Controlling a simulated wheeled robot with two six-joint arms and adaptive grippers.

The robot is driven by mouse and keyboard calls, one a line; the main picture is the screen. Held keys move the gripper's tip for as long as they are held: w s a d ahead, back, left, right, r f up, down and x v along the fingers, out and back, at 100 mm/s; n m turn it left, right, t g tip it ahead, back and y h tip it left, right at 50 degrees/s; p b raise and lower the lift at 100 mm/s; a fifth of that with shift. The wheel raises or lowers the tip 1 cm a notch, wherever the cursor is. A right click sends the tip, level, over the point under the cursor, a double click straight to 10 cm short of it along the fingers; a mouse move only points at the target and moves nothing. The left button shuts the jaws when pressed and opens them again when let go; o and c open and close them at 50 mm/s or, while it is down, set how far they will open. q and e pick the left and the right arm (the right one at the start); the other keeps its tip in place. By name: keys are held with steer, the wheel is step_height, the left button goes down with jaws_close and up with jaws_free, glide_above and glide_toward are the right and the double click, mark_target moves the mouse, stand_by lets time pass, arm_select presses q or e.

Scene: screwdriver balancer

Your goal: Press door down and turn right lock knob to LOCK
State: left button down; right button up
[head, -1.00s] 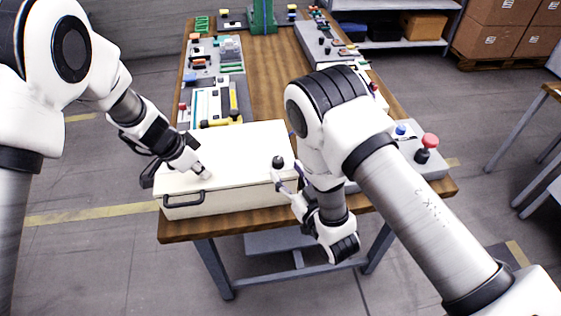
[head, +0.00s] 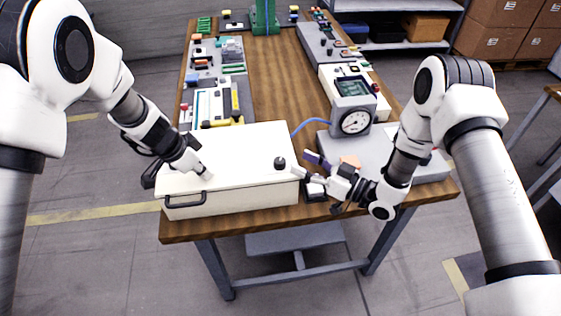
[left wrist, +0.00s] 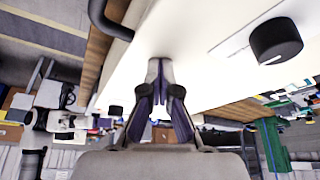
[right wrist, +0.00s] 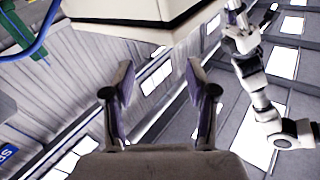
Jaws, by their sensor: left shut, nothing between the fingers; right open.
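A cream box with a flat lid, the door (head: 235,150), sits at the table's front left, with a black handle (head: 185,198) on its front. The black lock knob (head: 280,162) stands near the lid's right end. In the left wrist view the knob (left wrist: 276,42) shows a white pointer line; I cannot read any LOCK mark. My left gripper (head: 205,172) is shut and empty, its tips at the lid's left part, apparently touching it. My right gripper (head: 303,164) is open and empty, just right of the knob and apart from it. The box's edge (right wrist: 140,25) shows ahead of it.
A grey device with a round gauge (head: 354,122) stands right of the box, with a blue hose (head: 308,124) running towards it. Trays of parts (head: 213,100) line the table's left side. The wooden middle (head: 283,75) is clear behind the box.

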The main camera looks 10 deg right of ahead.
mark_target(285, 163)
steer(key=s+d+f+n+g+y, duration=0.1)
steer(key=s+d+n+g+y, duration=0.1)
steer(key=d+n+g, duration=0.25)
steer(key=x, duration=1.1)
steer(key=shift+w+a, duration=0.1)
steer(key=shift+a, duration=0.3)
steer(key=shift+t, duration=0.25)
jaws_close()
